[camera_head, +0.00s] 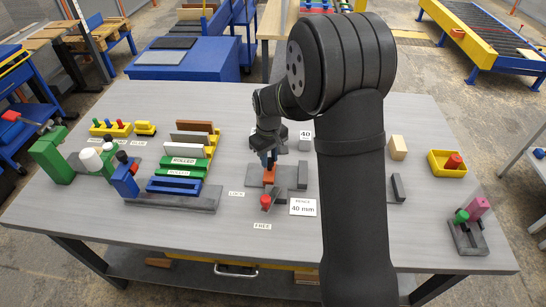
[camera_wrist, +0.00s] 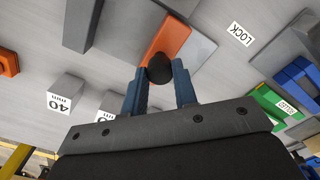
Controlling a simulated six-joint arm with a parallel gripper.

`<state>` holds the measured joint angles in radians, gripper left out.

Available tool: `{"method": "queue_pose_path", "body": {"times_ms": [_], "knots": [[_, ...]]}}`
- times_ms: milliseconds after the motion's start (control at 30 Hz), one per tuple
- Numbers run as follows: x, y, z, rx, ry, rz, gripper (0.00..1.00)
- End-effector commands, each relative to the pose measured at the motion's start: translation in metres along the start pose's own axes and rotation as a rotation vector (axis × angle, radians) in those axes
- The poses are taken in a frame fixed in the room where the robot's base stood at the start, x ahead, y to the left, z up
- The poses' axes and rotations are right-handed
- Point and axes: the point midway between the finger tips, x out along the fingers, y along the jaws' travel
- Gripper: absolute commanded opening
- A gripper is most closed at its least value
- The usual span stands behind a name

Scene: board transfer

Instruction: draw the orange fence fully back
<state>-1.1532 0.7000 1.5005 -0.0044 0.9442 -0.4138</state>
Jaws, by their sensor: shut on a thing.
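The orange fence (camera_head: 269,176) sits on a grey base plate (camera_head: 290,176) in the middle of the table. In the wrist view the fence (camera_wrist: 170,36) carries a round black knob (camera_wrist: 159,68). My gripper (camera_head: 267,157) is over the fence, and in the wrist view its two blue fingers (camera_wrist: 160,78) are shut on the black knob. A lever with a red knob (camera_head: 265,201) is at the front of the plate, between the LOCK label (camera_head: 237,194) and the FREE label (camera_head: 262,226). A sign (camera_head: 303,207) reads "FENCE 40 mm".
A grey block marked 40 (camera_head: 305,137) stands behind the plate. Green and blue blocks (camera_head: 183,172) in a rack are to the left. A yellow tray (camera_head: 447,163) is to the right. In the wrist view another orange block (camera_wrist: 8,62) lies at the left. My arm hides the table's right-centre.

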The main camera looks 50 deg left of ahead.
Motion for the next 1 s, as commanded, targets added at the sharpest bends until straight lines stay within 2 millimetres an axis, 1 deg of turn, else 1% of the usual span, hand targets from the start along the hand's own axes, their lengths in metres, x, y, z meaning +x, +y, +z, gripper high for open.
{"method": "queue_pose_path", "body": {"times_ms": [33, 67, 100, 167, 433, 567, 667, 767, 1000], "knots": [[-0.001, -0.004, -0.004, -0.002, 0.008, -0.003, 0.00], [-0.001, -0.004, -0.004, -0.002, 0.008, -0.003, 0.30], [-0.001, -0.004, -0.004, -0.002, 0.008, -0.003, 0.38], [-0.001, -0.004, -0.003, -0.002, 0.008, -0.003, 0.48], [-0.001, -0.002, -0.002, -0.002, 0.006, -0.002, 0.48], [-0.009, -0.002, -0.003, -0.001, 0.006, -0.002, 0.48], [-0.025, -0.002, -0.003, -0.001, 0.009, 0.000, 0.48], [-0.048, -0.002, -0.003, -0.002, 0.011, 0.000, 0.48], [-0.108, -0.002, -0.003, -0.002, 0.011, 0.000, 0.48]]}}
